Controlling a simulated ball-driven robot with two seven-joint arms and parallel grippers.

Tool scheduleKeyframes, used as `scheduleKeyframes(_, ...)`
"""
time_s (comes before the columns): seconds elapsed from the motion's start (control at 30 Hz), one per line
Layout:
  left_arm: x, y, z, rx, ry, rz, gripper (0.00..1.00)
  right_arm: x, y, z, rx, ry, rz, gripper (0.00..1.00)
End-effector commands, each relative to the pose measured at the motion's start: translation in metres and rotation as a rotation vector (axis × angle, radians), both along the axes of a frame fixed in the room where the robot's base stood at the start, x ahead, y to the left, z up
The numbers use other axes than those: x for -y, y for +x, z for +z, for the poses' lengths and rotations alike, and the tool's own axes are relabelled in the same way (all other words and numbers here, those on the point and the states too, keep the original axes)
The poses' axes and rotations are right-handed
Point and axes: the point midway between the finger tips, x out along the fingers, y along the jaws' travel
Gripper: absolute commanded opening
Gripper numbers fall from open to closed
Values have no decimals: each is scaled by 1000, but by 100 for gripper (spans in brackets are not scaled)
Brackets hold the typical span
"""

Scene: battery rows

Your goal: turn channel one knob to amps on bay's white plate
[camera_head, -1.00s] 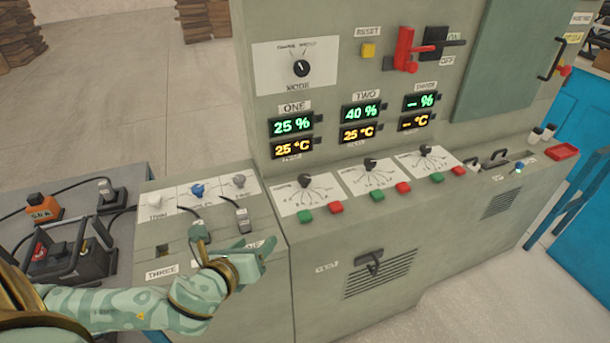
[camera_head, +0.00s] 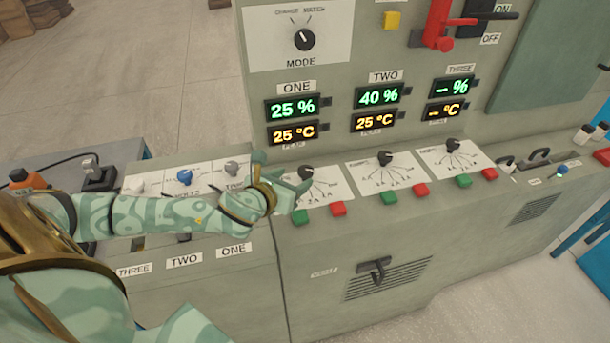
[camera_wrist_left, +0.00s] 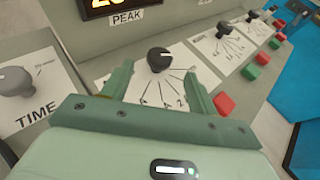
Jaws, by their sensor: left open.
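The channel one knob (camera_head: 305,173) is a small dark knob on a white plate (camera_head: 322,193) of the sloped panel, below the ONE readouts. My right gripper is not in view.
Green (camera_head: 299,217) and red (camera_head: 339,208) buttons sit just below the plate. Similar knobs for channels two (camera_head: 385,158) and three (camera_head: 453,145) are to the right. The TIME knob (camera_wrist_left: 15,82) is left of the gripper. The readout wall (camera_head: 350,70) rises behind.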

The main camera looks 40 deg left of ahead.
Motion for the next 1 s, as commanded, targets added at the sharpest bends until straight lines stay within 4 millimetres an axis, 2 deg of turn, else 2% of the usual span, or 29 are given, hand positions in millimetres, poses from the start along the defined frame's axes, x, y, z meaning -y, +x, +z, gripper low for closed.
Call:
scheduleKeyframes(0.1,-2,25,-14,0,-1,2,59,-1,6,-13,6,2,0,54)
scheduleKeyframes(0.3,-3,50,-23,-1,-2,0,59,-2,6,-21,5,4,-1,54)
scheduleKeyframes(0.67,-4,56,-23,-1,-1,-1,59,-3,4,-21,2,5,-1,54)
scheduleKeyframes(0.7,-4,56,-23,-1,-1,-1,54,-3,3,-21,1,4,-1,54)
scheduleKeyframes(0.83,-4,56,-23,-1,-1,-1,18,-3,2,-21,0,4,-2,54)
scheduleKeyframes(0.87,-4,56,-23,-1,-1,-1,15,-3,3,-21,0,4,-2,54)
scheduleKeyframes(1.0,-4,56,-23,-1,-1,-3,15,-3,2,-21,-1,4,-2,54)
